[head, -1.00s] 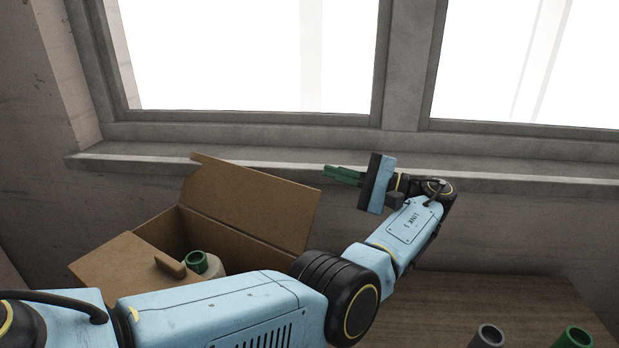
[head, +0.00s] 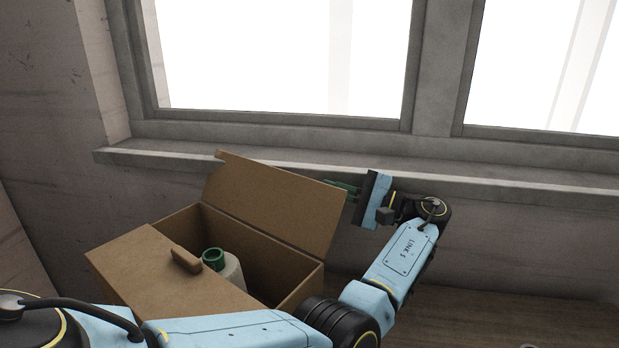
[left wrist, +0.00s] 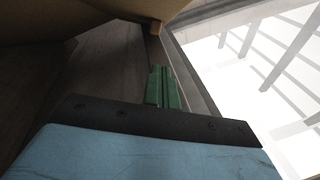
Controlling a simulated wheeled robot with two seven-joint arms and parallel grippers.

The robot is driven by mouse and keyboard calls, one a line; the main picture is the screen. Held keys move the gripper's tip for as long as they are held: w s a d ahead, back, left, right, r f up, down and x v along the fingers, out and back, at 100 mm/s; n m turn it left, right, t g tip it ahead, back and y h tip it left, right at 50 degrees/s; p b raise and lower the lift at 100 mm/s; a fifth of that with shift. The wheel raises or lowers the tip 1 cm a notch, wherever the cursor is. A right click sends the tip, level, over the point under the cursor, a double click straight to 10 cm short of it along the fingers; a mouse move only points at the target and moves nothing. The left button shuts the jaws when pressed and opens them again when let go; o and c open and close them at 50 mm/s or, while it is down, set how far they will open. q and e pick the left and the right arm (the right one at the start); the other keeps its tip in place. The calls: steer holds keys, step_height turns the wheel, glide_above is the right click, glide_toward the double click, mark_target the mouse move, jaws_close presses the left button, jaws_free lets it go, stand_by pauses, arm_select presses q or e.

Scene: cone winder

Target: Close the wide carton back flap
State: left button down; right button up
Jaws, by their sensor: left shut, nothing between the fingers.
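The cardboard carton (head: 292,292) stands on the table with its top open. Its back flap (head: 275,204) stands up and leans back toward the window. A second flap (head: 165,283) with a small raised tab extends at the front left. A cone with a green top (head: 213,258) sits inside the carton. My left gripper (head: 345,187) is shut and empty, with its green fingers at the right edge of the back flap, partly behind it. In the left wrist view the shut fingers (left wrist: 161,88) point toward the brown cardboard (left wrist: 100,18). I cannot tell whether they touch it. My right gripper is out of view.
The window sill (head: 480,184) and wall run close behind the carton and my left gripper. My left arm covers the carton's near side.

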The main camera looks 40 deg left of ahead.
mark_target(309, 180)
arm_select(q)
steer(key=s+a, duration=0.1)
steer(key=a+r, duration=0.1)
steer(key=s+a, duration=0.1)
steer(key=shift+s+a+r, duration=0.15)
steer(key=shift+s+r, duration=0.1)
steer(key=shift+s, duration=0.1)
steer(key=shift+s+r+p, duration=0.35)
steer(key=shift+s+r, duration=0.15)
steer(key=shift+s, duration=0.35)
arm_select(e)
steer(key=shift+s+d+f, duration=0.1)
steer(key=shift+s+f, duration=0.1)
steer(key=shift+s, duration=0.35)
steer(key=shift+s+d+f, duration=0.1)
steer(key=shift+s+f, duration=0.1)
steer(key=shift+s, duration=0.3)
arm_select(q)
steer(key=shift+s, duration=0.1)
